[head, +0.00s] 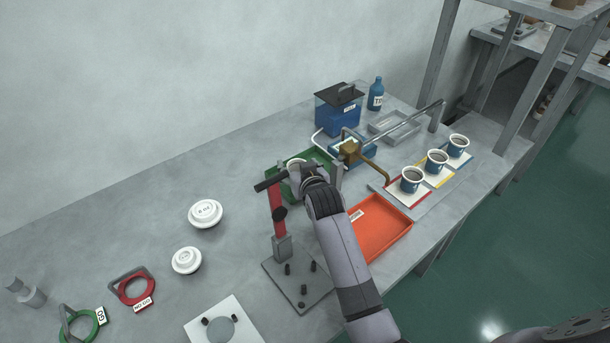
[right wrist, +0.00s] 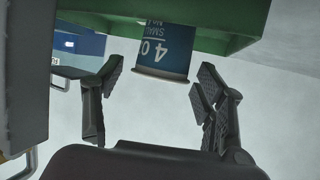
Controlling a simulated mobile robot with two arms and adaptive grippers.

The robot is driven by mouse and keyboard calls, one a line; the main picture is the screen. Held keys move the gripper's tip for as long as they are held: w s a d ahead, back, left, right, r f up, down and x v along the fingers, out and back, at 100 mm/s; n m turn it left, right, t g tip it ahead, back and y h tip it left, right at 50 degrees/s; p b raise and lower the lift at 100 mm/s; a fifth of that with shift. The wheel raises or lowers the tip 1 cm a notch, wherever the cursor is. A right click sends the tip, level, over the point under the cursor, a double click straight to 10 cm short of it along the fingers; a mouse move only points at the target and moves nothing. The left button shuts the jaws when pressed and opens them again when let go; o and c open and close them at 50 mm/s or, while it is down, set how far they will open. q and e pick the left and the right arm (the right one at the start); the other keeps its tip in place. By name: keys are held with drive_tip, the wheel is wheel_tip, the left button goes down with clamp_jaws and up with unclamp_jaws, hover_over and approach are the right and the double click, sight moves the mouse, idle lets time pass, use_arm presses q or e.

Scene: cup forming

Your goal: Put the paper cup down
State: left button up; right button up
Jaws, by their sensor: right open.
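The paper cup (right wrist: 165,45) is blue with white print reading 4 oz small, and it appears upside down in the right wrist view. Its rim also shows in the head view (head: 296,162), beside my right gripper (head: 305,180). The cup is at the green tray (head: 318,156), whose wall (right wrist: 235,18) frames it in the wrist view. My right gripper (right wrist: 155,95) is open, with its fingers apart on either side below the cup in the picture, not visibly touching it. My left gripper is not in view.
A red-handled press (head: 278,210) stands close left of my right arm. An orange tray (head: 385,238) lies right of it. Several blue cups (head: 411,180) stand on coloured cards. White lids (head: 205,213) lie at left. A blue tank (head: 338,108) stands behind.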

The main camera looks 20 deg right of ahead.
drive_tip(key=v, duration=1)
drive_tip(key=shift+s, duration=0.3)
drive_tip(key=shift+a, duration=0.1)
